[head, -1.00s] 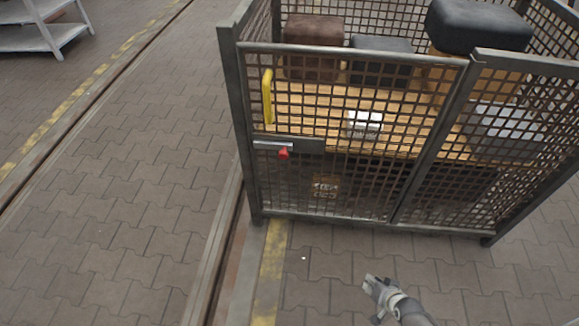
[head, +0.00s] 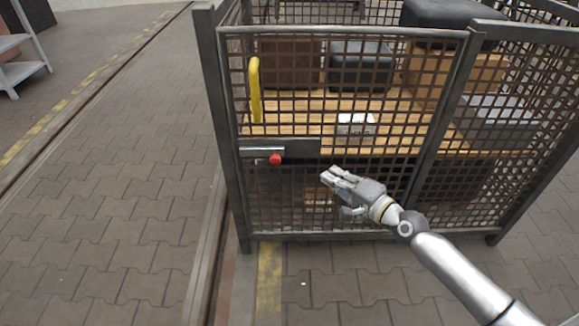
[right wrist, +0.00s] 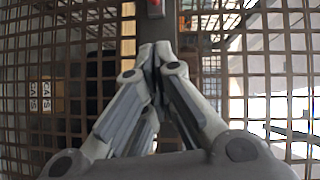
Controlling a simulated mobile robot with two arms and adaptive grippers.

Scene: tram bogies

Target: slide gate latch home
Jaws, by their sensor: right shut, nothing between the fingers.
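The gate latch shows in the head view as a grey bar (head: 262,151) with a red knob (head: 275,159), on the left part of the mesh gate (head: 345,190). A yellow handle (head: 255,90) stands upright on the gate above the latch. My right gripper (head: 326,176) is shut and empty, in front of the mesh, right of the knob and a little lower, apart from it. My left gripper is not in view.
Inside the cage are a wooden shelf (head: 285,105), a white box (head: 356,125), and dark and brown cases. A dark post (head: 215,125) bounds the gate on the left. A rail groove runs along the paving. Paved floor at left is free.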

